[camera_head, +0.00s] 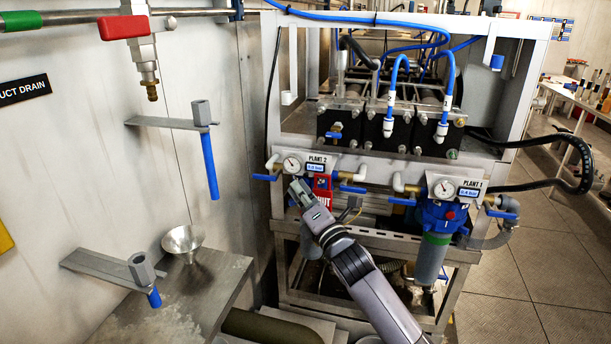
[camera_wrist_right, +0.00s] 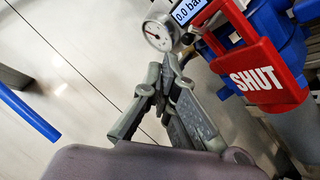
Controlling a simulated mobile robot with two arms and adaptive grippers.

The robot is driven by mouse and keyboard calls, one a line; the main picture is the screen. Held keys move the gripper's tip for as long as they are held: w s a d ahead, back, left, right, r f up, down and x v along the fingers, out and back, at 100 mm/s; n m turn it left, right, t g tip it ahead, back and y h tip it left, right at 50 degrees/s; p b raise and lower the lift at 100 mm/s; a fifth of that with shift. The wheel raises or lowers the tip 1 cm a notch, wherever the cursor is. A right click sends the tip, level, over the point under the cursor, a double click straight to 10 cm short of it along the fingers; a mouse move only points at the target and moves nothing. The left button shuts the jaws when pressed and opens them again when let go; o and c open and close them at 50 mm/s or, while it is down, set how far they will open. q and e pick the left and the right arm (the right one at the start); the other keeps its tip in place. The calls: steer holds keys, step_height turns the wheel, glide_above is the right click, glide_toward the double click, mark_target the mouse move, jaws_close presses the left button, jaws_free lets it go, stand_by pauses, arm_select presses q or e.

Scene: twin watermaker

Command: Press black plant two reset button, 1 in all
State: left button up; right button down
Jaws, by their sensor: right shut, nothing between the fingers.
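The plant 2 panel (camera_head: 318,160) carries a round gauge (camera_head: 292,164) and a 0.0 bar display (camera_head: 316,169). The gauge also shows in the right wrist view (camera_wrist_right: 159,33). A red SHUT tag (camera_wrist_right: 256,72) hangs on blue housing below the display; it also shows in the head view (camera_head: 322,186). My right gripper (camera_head: 296,188) is shut and empty, just below the gauge and left of the tag. I cannot tell whether the gripper touches anything. My left gripper is not in view.
Blue-handled valves (camera_head: 266,177) flank the plant 2 panel. Plant 1's panel (camera_head: 470,187) and blue filter housing (camera_head: 432,216) are to the right. A funnel (camera_head: 183,240) stands on a metal bench at left, below bracketed wall fittings (camera_head: 165,123).

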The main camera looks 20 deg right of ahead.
steer(key=shift+s+a+p, duration=0.3)
steer(key=shift+s+a, duration=0.3)
steer(key=shift+s, duration=0.3)
steer(key=shift+s+a+p, duration=0.25)
steer(key=shift+s+a, duration=0.3)
steer(key=shift+s, duration=0.3)
